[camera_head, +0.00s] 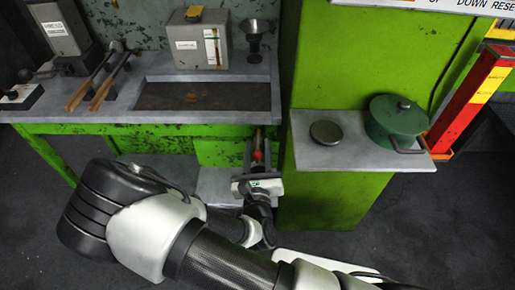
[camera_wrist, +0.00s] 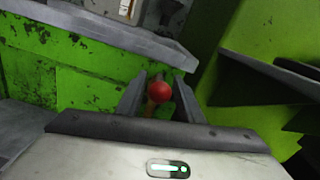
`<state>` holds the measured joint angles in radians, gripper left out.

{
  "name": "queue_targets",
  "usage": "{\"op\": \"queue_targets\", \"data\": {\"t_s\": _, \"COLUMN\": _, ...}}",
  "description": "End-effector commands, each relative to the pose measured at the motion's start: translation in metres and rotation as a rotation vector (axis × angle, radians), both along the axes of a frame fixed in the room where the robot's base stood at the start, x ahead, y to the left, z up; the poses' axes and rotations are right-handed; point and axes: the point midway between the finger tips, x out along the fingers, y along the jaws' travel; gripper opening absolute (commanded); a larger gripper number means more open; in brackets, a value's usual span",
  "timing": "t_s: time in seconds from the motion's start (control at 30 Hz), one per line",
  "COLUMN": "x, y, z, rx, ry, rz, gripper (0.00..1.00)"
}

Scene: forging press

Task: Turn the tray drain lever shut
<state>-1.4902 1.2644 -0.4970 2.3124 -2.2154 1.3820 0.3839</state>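The drain lever shows its red knob (camera_wrist: 159,90) in the wrist view, on a brownish stem partly hidden by my gripper body. In the head view the red knob (camera_head: 257,155) sits below the front edge of the bench, near the green press column. My gripper (camera_wrist: 160,95) has its two fingers on either side of the knob and stem, with small gaps seeming to show on both sides. In the head view my gripper (camera_head: 259,150) reaches up to the lever from below. The recessed tray (camera_head: 205,97) is in the bench top above. The lever's pivot is hidden.
The bench edge (camera_head: 140,117) runs just above my gripper. The green column (camera_head: 330,205) stands close at right, with a shelf (camera_head: 360,158) holding a green pot (camera_head: 397,122) and a round lid (camera_head: 326,132). Tongs (camera_head: 103,80) and a grey box (camera_head: 200,40) lie on the bench.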

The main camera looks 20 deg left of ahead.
Motion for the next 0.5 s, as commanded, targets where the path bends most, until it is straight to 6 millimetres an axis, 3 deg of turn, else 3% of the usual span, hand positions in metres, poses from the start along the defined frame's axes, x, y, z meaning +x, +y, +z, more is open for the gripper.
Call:
{"op": "queue_targets", "data": {"t_s": 0.03, "x": 0.0, "y": 0.0001, "z": 0.0, "rx": 0.0, "ry": 0.0, "rz": 0.0, "gripper": 0.24}}
{"op": "queue_targets", "data": {"t_s": 0.2, "x": 0.0, "y": 0.0001, "z": 0.0, "rx": 0.0, "ry": 0.0, "rz": 0.0, "gripper": 0.0}}
{"op": "queue_targets", "data": {"t_s": 0.5, "x": -0.0001, "y": 0.0018, "z": 0.0002, "rx": 0.001, "ry": 0.0, "rz": -0.016, "gripper": 0.0}}
